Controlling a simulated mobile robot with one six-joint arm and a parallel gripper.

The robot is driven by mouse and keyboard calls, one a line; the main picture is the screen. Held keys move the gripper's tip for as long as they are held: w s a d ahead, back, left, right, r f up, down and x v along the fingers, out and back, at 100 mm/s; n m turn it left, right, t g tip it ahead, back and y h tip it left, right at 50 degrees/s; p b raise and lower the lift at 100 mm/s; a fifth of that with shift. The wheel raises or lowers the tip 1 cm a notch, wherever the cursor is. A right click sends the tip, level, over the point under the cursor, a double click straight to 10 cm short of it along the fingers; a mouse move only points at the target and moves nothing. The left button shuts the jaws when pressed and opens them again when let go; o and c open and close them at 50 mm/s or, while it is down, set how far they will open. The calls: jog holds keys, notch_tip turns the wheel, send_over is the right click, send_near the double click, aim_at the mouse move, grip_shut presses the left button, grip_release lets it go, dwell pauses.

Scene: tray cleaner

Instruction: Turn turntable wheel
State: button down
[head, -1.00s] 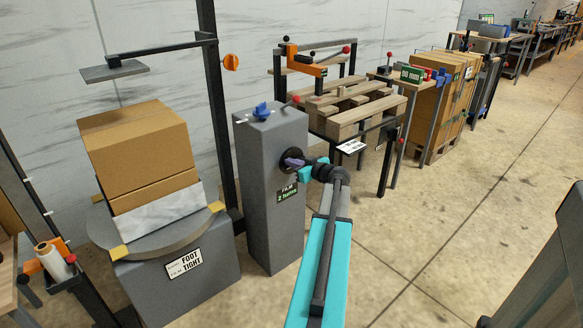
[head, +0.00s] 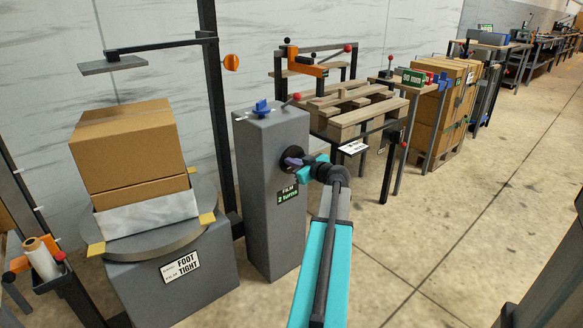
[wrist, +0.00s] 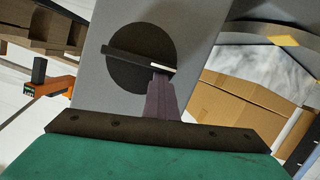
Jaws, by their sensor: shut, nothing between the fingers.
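The turntable wheel shows as a dark round disc (wrist: 130,75) with a raised bar (wrist: 128,55) across it, on the front of a grey pillar (head: 263,215). In the head view the disc (head: 285,158) is partly covered by my gripper (head: 295,163). My gripper's purple fingers (wrist: 163,92) are shut and empty. In the wrist view their tips overlap the right end of the bar; I cannot tell whether they press on it. The grey turntable (head: 150,245), with yellow tabs, carries cardboard boxes (head: 135,145) wrapped low down in white film.
A blue knob (head: 262,108) tops the pillar. A "FILM 2 turns" label (head: 287,193) sits below the wheel. A flat plate (head: 112,65) hangs over the boxes. A pallet table (head: 370,115) stands behind right. The floor at right (head: 440,220) is clear.

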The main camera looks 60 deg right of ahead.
jog(key=shift+a+f+n+h+b, duration=0.15)
jog(key=shift+f+n+h+b, duration=0.5)
jog(key=shift+b, duration=3)
jog(key=shift+n+y, duration=0.25)
jog(key=shift+n, duration=0.1)
jog(key=shift+w+a+r, duration=0.25)
jog(key=shift+a+r, duration=0.25)
jog(key=shift+r, duration=0.15)
jog(key=w+a+r+p+v, duration=0.1)
jog(key=p+v, duration=0.1)
jog(key=v, duration=0.8)
jog(key=shift+s+a+r, duration=0.2)
jog(key=shift+s+r, duration=0.1)
jog(key=shift+r, duration=0.15)
